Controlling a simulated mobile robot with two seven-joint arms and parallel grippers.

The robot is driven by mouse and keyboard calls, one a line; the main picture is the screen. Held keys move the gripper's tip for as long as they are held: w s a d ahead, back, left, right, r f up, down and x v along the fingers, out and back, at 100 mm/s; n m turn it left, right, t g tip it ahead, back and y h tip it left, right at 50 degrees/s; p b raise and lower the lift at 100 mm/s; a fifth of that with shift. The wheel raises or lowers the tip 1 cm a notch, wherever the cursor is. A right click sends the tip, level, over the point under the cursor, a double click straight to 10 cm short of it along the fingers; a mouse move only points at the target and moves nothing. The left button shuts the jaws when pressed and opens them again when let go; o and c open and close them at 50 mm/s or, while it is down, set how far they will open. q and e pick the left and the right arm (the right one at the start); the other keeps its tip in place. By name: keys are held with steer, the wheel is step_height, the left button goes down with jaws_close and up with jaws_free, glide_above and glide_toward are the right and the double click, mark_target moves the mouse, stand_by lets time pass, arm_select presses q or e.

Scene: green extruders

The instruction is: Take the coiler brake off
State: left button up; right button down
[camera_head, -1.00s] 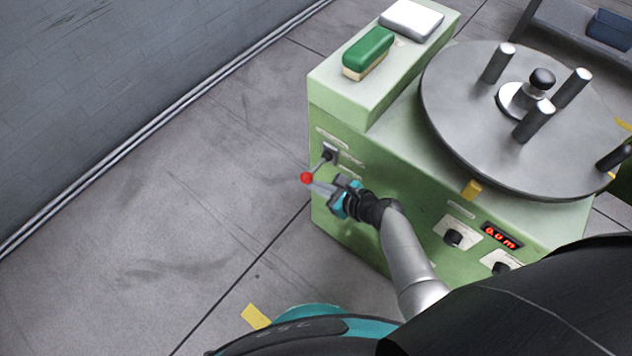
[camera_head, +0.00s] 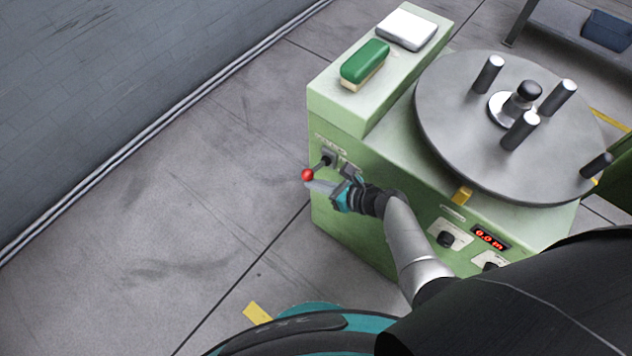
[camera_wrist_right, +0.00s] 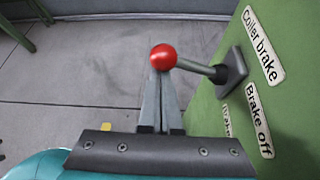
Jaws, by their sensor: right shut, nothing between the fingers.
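The coiler brake is a lever with a red ball knob (camera_head: 307,175) on a short grey rod. It sticks out from a dark square mount (camera_head: 328,157) on the green machine's side. The wrist view shows the red knob (camera_wrist_right: 163,57), the label "Coiler brake" (camera_wrist_right: 263,45) and, lower, the label "Brake off" (camera_wrist_right: 259,120). Another label is mostly hidden. My right gripper (camera_head: 314,186) is shut and empty, its fingertips close by the knob. In the wrist view the fingers (camera_wrist_right: 161,88) end at the knob's underside; I cannot tell whether they touch. My left gripper is not in view.
The machine (camera_head: 370,225) carries a large grey turntable (camera_head: 450,130) with upright pegs. A green-and-cream block (camera_head: 365,63) and a white pad (camera_head: 407,28) lie on its top. Knobs and a red display (camera_head: 489,238) are on its front. Floor left of the lever is clear.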

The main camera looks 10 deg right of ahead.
steer(key=p+v, duration=0.6)
steer(key=v, duration=0.9)
steer(key=shift+d, duration=0.15)
steer(key=shift+s, duration=0.1)
